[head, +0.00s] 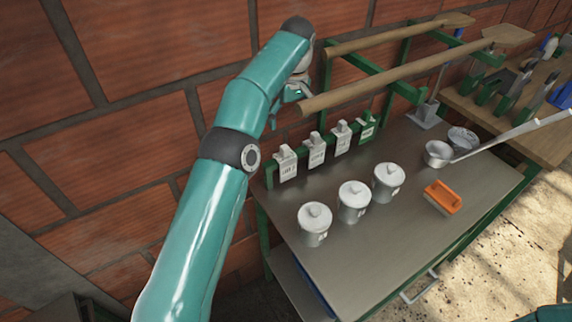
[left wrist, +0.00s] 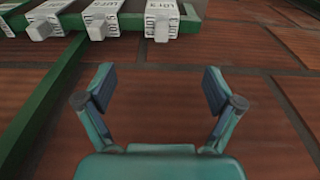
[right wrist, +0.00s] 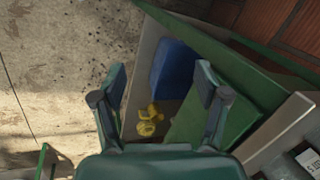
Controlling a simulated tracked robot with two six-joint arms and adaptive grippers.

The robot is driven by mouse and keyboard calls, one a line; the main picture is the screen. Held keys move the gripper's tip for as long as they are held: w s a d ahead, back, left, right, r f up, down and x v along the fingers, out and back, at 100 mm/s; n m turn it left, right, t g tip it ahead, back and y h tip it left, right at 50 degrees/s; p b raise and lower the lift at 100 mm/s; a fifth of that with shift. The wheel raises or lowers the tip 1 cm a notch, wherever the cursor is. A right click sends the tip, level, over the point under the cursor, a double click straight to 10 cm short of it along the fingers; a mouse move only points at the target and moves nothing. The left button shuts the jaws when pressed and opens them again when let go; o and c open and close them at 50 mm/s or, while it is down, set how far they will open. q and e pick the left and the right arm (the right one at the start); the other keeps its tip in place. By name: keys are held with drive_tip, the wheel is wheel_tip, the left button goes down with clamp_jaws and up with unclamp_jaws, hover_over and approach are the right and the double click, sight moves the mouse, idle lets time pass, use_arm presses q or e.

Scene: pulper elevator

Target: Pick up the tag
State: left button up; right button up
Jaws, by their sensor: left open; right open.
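Several white tags hang in a row on a green rail (head: 329,148) at the back left of the metal table; one white tag (head: 287,163) is at the left end. A green tag (head: 368,127) hangs at the right end. In the left wrist view, white tags, one of them (left wrist: 162,20) above the fingers, line the top edge. My left gripper (left wrist: 159,88) is open and empty, with brick wall behind its fingers. In the head view it is mostly hidden by my arm, above the rail. My right gripper (right wrist: 160,84) is open and empty, seen only in the right wrist view.
Lidded white cups, one of them (head: 354,201), stand on the table (head: 375,245). An orange brush (head: 442,197) and metal ladles (head: 438,153) lie to the right. Wooden-handled poles (head: 385,38) rest on a green rack above the tags. A yellow object (right wrist: 150,122) lies below my right gripper.

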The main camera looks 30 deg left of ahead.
sight(286, 147)
use_arm(q)
drive_tip(key=f, duration=0.2)
drive_tip(key=f+b, duration=0.1)
drive_tip(key=f, duration=0.1)
drive_tip(key=f+b, duration=0.1)
drive_tip(key=f, duration=0.2)
drive_tip(key=shift+w+a+f, duration=0.1)
drive_tip(key=shift+w+a, duration=0.15)
drive_tip(key=shift+a, duration=0.15)
drive_tip(key=shift+a+f, duration=0.2)
drive_tip(key=shift+f, duration=1.4)
drive_tip(key=shift+a+f, duration=0.2)
drive_tip(key=shift+f, duration=1.35)
use_arm(e)
wheel_tip(286, 147, down, 3)
drive_tip(key=shift+r, duration=0.2)
use_arm(q)
drive_tip(key=shift+c, duration=0.4)
drive_tip(key=c, duration=1.1)
drive_tip(key=shift+c, duration=0.2)
drive_tip(key=shift+w, duration=0.1)
